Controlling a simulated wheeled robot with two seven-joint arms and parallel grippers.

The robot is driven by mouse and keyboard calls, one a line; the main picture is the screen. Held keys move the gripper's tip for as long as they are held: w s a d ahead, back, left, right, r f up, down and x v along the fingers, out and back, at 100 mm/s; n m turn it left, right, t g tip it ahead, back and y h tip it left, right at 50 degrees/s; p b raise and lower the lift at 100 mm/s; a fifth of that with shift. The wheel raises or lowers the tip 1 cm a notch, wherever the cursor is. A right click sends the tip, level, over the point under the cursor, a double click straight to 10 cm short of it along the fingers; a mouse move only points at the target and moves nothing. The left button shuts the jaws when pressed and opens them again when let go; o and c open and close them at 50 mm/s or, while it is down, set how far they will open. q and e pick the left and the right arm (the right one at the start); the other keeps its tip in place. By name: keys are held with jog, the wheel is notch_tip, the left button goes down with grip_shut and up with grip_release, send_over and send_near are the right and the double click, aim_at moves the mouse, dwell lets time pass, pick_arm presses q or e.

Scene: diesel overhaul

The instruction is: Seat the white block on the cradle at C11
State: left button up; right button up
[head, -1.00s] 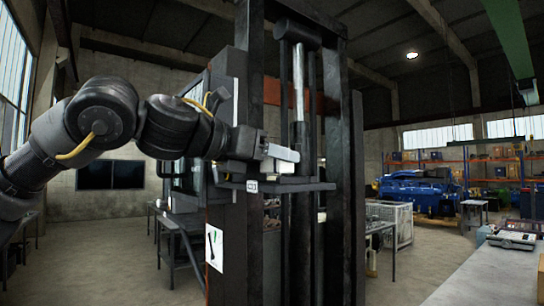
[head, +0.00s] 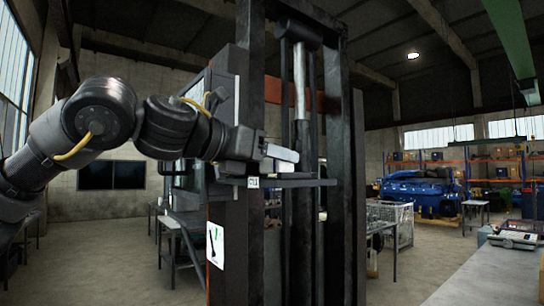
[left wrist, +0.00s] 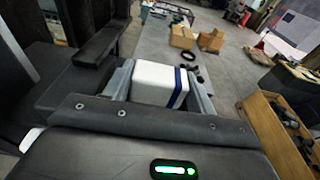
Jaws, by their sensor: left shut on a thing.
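The white block (left wrist: 156,82) has a dark blue stripe near its right end in the left wrist view. My left gripper (left wrist: 160,88) is shut on it, with a grey finger on each side. In the head view the left gripper (head: 284,158) reaches in from the left, just above a dark flat ledge (head: 305,183) on the black upright frame. A small white label reading C11 (head: 252,182) is on the ledge's left end. A narrow gap seems to remain between fingers and ledge; contact cannot be told. My right gripper is not in view.
Black frame posts (head: 345,150) rise close to the right of the gripper. A white card (head: 215,246) is on the column below. A grey bench (head: 480,280) is at the lower right, a blue engine (head: 420,192) behind. Cardboard boxes (left wrist: 183,38) show in the wrist view.

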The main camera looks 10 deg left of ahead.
pick_arm(q)
jog(key=shift+f+b, duration=0.35)
jog(key=shift+f, duration=0.15)
jog(key=o, duration=0.8)
jog(key=shift+o, duration=1)
jog(key=shift+s+d, duration=0.1)
jog(key=shift+s+a, duration=0.15)
jog(key=shift+a, duration=0.05)
jog(key=b+v, duration=0.4)
jog(key=v, duration=0.6)
jog(key=shift+s+r, duration=0.1)
jog(key=shift+s, duration=0.1)
